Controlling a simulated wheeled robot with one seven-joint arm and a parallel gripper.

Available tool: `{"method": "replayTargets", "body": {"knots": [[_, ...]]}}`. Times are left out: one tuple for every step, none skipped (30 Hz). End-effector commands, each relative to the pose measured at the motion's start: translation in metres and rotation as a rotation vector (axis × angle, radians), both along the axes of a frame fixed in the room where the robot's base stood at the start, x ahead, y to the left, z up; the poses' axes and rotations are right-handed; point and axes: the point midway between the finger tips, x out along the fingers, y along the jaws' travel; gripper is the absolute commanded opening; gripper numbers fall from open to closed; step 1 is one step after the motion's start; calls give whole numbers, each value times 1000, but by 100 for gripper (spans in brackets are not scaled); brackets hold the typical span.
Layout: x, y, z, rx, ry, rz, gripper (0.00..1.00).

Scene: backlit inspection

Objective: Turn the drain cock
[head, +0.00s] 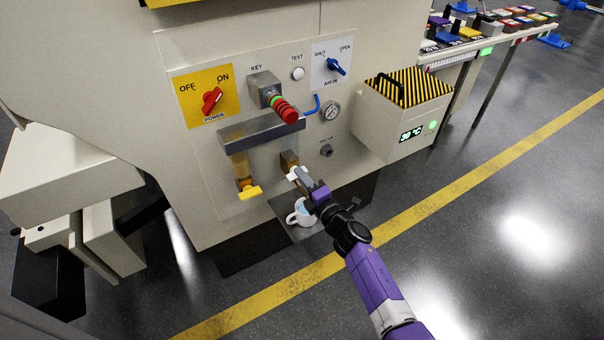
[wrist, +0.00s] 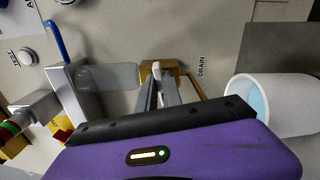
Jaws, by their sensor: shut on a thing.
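The drain cock is a brass fitting (head: 289,159) with a white handle (head: 293,174), low on the machine's front panel. In the wrist view its brass body (wrist: 146,71) sits beside the word DRAIN, and a bit of the white handle (wrist: 156,66) shows at my fingertips. My gripper (head: 299,174) is shut on this handle, and its fingers (wrist: 158,88) hide most of it in the wrist view. A white mug (head: 300,216) with bluish liquid stands below the cock; it is also at the right of the wrist view (wrist: 280,105).
A striped-top box (head: 395,120) juts out at right.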

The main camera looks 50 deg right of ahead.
Motion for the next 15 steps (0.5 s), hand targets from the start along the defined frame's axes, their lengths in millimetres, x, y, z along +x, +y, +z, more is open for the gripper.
{"method": "replayTargets", "body": {"knots": [[0, -1, 1, 29, -7, -1, 0], [0, -1, 1, 45, -12, -1, 0], [0, -1, 1, 68, -19, -1, 0], [0, -1, 1, 82, -23, -1, 0], [0, -1, 0, 94, -26, -1, 0], [0, -1, 0, 111, -31, -1, 0], [0, -1, 0, 122, -34, -1, 0], [0, -1, 0, 133, -37, -1, 0], [0, -1, 0, 143, -40, -1, 0], [0, -1, -1, 150, -43, -1, 0], [0, -1, -1, 157, -45, -1, 0], [0, -1, -1, 164, -47, -1, 0], [0, -1, -1, 169, -49, -1, 0], [0, -1, -1, 173, -50, -1, 0], [0, -1, -1, 177, -51, -1, 0]]}}
